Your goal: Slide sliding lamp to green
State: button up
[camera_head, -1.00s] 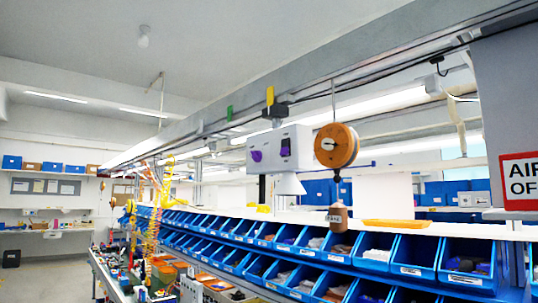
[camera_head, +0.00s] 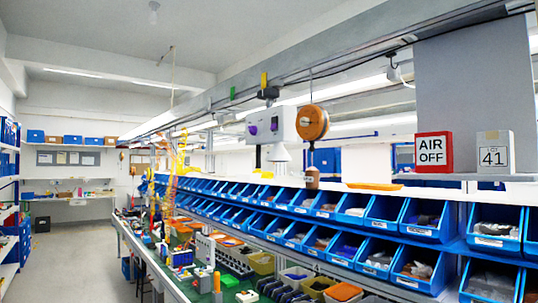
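The sliding lamp is a white box (camera_head: 286,122) with two purple knobs and a white cone shade (camera_head: 280,154) below it. It hangs under the grey overhead rail from a dark carriage (camera_head: 268,93). A yellow marker (camera_head: 264,79) stands on the rail right at the carriage. A green marker (camera_head: 232,93) is on the rail farther left, apart from the carriage. My gripper is not in view.
An orange reel (camera_head: 312,122) hangs just right of the lamp, with a brown weight (camera_head: 312,178) below. Rows of blue bins (camera_head: 420,233) and a cluttered bench run beneath. The aisle floor (camera_head: 85,262) at left is clear.

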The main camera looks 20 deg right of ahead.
aim_at(285, 132)
jog(key=z, duration=0.15)
jog(key=k, duration=0.3)
jog(key=u, duration=0.95)
jog(key=i, duration=1.75)
jog(key=z, duration=0.85)
